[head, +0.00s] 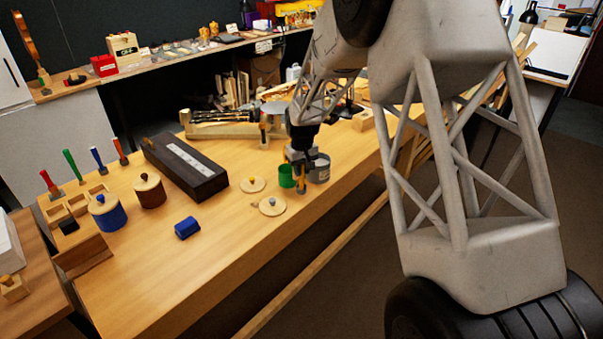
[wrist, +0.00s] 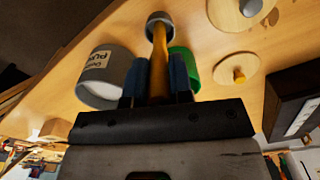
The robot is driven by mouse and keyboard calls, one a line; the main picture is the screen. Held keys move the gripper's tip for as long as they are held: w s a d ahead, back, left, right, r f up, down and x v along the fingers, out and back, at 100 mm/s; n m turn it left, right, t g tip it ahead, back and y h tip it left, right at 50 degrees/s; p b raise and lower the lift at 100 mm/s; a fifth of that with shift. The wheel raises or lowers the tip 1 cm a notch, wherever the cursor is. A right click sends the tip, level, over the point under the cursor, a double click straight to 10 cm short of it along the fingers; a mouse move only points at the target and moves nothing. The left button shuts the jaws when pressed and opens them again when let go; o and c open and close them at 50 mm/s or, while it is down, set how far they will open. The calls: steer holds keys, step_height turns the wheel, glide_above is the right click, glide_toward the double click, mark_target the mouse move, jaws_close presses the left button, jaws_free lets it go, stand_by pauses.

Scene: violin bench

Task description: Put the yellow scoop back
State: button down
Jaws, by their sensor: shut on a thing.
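My gripper (head: 301,172) is shut on the yellow scoop (wrist: 160,60), seen in the wrist view as a yellow-orange handle between the dark fingers (wrist: 158,85). A grey round end shows at the handle's far tip. A green open pot (head: 286,177) stands just left of the gripper in the head view, and a grey open pot (head: 320,170) just right. In the wrist view the grey pot (wrist: 98,72) has a printed label, and the green pot (wrist: 192,66) is partly hidden behind a finger. I cannot tell whether the scoop touches the bench.
Two wooden lids (head: 252,184) (head: 272,206) lie beside the pots. A long dark box (head: 185,167), a lidded brown jar (head: 149,190), a lidded blue jar (head: 107,213) and a small blue block (head: 187,228) stand leftward. The bench front is clear.

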steer(key=shift+f, duration=0.75)
steer(key=shift+f, duration=0.15)
steer(key=c, duration=1)
jaws_free()
step_height(320, 180, up, 12)
steer(key=shift+r, duration=0.15)
